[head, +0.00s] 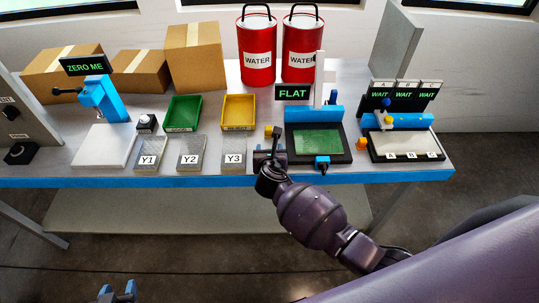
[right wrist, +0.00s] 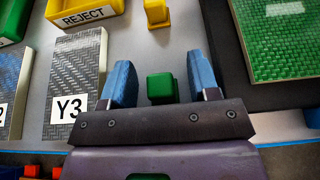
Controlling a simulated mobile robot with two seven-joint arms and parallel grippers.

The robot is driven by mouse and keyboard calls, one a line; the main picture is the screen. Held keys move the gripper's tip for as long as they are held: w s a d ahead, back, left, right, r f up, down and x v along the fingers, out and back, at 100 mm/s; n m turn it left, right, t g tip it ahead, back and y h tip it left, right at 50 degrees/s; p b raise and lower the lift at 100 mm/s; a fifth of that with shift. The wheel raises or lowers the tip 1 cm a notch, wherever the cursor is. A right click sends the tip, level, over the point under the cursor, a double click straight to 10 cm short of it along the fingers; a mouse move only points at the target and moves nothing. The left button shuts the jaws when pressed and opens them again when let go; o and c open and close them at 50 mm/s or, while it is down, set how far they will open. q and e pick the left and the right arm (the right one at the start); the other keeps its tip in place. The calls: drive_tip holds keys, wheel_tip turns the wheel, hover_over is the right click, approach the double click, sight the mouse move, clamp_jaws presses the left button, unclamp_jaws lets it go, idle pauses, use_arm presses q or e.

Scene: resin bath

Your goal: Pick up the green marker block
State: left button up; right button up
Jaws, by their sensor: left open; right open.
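The green marker block (right wrist: 161,87) shows in the right wrist view as a small green block on the grey tabletop. My right gripper (right wrist: 158,68) is open, with one blue finger to each side of the block and a gap on both sides. In the head view my right gripper (head: 270,160) is over the table's front edge, between the Y3 panel and the FLAT station, and I cannot make out the green block there. My left gripper (head: 117,290) is open and empty at the bottom left, in front of the table.
The Y3 panel (right wrist: 75,80) lies left of my right gripper. A yellow block (right wrist: 157,14) stands beyond the green one. The dark-framed FLAT station (head: 318,142) is close on the right. Green (head: 183,112) and yellow (head: 238,112) trays stand further back.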

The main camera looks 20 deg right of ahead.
drive_tip(key=c, duration=1)
